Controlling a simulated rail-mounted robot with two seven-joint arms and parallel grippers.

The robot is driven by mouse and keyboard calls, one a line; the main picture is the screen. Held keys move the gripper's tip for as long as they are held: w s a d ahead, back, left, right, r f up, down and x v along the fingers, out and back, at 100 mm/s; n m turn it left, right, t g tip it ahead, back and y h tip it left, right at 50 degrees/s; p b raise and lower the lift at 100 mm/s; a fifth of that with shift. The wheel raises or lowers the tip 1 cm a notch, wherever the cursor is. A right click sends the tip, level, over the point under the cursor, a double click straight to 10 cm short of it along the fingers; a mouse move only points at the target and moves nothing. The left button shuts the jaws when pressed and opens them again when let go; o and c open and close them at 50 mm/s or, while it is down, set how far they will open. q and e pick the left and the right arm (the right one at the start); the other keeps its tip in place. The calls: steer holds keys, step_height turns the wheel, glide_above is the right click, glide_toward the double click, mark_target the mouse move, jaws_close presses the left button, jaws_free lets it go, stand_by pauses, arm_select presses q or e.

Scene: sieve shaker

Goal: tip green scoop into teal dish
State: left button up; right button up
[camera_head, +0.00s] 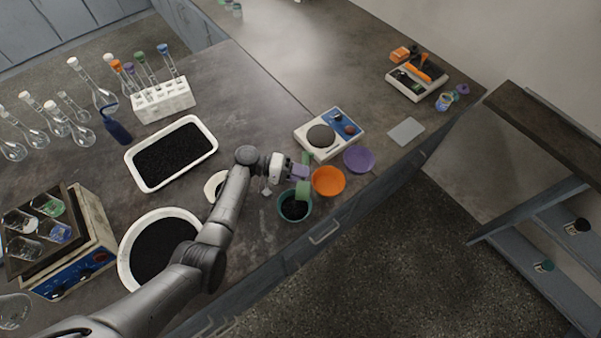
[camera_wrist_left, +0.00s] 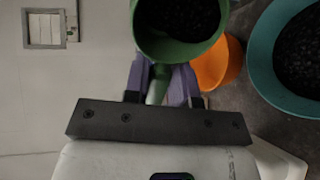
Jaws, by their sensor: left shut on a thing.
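My left gripper (camera_head: 298,171), with purple fingers, is shut on the handle of the green scoop (camera_head: 303,189). In the left wrist view the scoop's cup (camera_wrist_left: 180,52) holds dark granules, and the fingers (camera_wrist_left: 160,82) grip its handle just below the cup. In the head view the cup overlaps the upper right rim of the teal dish (camera_head: 283,211); the exact height and tilt cannot be told. The teal dish holds dark granules and also shows at the right of the left wrist view (camera_wrist_left: 262,62), beside the cup. My right gripper is not in view.
An orange dish (camera_head: 328,181) stands close right of the teal dish, with a purple dish (camera_head: 359,159) beyond. A balance (camera_head: 311,141) stands behind. A white tray (camera_head: 206,130) and a round white bowl (camera_head: 125,254) of black granules lie left. The bench's front edge is near.

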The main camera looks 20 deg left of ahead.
arm_select(q)
steer(key=y+p, duration=0.1)
steer(key=p, duration=0.1)
steer(key=r+y+p, duration=0.1)
steer(key=p, duration=0.1)
steer(key=shift+w+d+y, duration=0.1)
steer(key=shift+d+y, duration=0.25)
steer(key=shift+y, duration=0.05)
steer(key=shift+d+f+g+y+p, duration=0.1)
steer(key=shift+g+y+p, duration=0.25)
steer(key=shift+p, duration=0.35)
steer(key=shift+f+y, duration=0.1)
steer(key=shift+y, duration=0.15)
